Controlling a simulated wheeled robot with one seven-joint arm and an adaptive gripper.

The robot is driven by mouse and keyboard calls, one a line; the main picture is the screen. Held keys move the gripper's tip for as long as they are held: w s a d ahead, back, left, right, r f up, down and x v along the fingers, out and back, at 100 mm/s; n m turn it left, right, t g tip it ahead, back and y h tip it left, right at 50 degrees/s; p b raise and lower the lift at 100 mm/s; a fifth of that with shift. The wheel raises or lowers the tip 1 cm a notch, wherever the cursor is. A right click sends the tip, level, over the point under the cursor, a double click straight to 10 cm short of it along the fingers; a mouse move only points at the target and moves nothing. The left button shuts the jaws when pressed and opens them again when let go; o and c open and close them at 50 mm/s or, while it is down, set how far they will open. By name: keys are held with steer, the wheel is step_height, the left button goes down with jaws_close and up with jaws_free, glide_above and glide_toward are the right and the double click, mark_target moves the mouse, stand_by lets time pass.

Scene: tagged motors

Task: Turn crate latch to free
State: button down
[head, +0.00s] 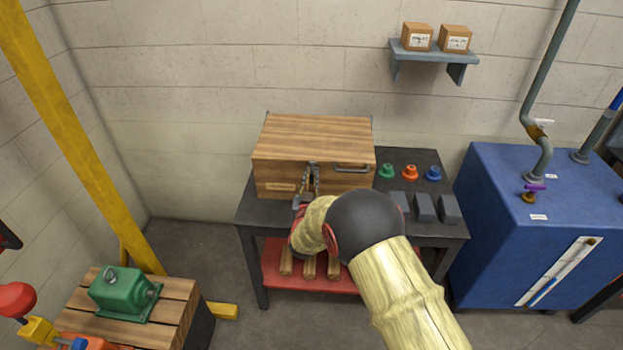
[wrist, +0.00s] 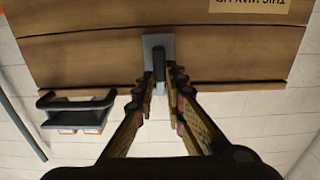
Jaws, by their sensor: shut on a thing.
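The wooden crate (head: 315,140) stands on a dark workbench. Its latch (head: 313,166) is at the middle of the crate's front face. In the wrist view, which is upside down, the latch (wrist: 158,72) is a dark lever on a grey plate (wrist: 153,44). My gripper (head: 312,184) is in front of the crate. In the wrist view, my gripper (wrist: 159,80) has one finger on each side of the lever and is shut on it. The lever lies in line with the fingers. My arm hides part of the bench front.
A dark handle (head: 352,168) is on the crate front, right of the latch. Green, orange and blue knobs (head: 410,172) and several grey blocks (head: 424,207) are on the bench (head: 408,157). A blue tank (head: 530,215) stands right. A green motor (head: 123,293) is at lower left.

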steer(key=shift+a+f+n+p, duration=0.35)
steer(key=shift+n+p, duration=0.75)
steer(key=shift+n, duration=1.9)
steer(key=shift+a+f+n+p, duration=0.3)
steer(key=shift+n+p, duration=0.85)
steer(key=shift+n, duration=1.85)
steer(key=shift+a+f+n+p, duration=0.35)
steer(key=shift+n+p, duration=0.75)
steer(key=shift+n, duration=1.9)
steer(key=shift+r, duration=0.1)
steer(key=c, duration=2.1)
jaws_free()
steer(key=shift+o, duration=1.3)
